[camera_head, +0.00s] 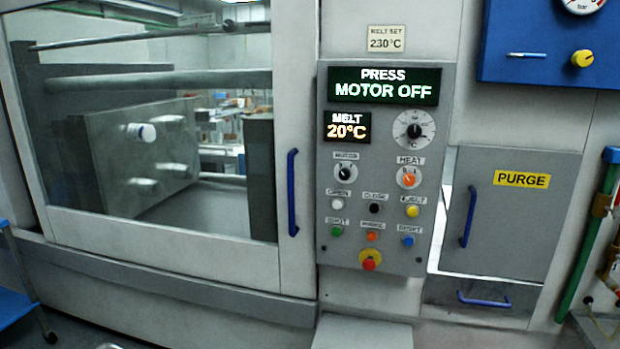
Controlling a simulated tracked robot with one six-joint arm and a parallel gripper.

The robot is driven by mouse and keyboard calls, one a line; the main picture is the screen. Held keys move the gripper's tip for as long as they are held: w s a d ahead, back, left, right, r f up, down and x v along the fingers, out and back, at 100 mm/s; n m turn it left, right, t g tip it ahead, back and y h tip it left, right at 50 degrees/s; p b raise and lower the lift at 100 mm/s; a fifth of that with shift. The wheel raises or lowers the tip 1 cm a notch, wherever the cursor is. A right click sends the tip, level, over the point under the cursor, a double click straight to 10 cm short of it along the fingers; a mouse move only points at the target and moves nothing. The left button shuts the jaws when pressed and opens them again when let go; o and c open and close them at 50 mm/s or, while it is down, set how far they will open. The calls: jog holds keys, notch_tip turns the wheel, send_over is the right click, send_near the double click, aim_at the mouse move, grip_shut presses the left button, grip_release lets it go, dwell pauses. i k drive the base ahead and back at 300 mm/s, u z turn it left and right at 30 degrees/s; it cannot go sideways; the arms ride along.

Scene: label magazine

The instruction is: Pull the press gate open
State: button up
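The press gate (297,70) is a grey sliding panel with a large window, at the left of the head view. It stands closed against the control panel's side. Its blue vertical handle (292,192) is on the gate's right edge. Through the window a grey mould block (120,180) shows with a white cylindrical piece (141,132) on its face. My gripper is not in view.
Right of the gate is the control panel (325,110), reading PRESS MOTOR OFF and MELT 20°C. Further right are the PURGE door (520,225) and a drawer (515,294), both with blue handles. A grey step-like block (362,332) is below the panel. A blue cart (15,308) stands lower left.

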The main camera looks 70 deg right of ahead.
aim_at(289, 266)
jog(key=z, duration=0.65)
jog(key=i, duration=1)
jog(key=z, duration=0.05)
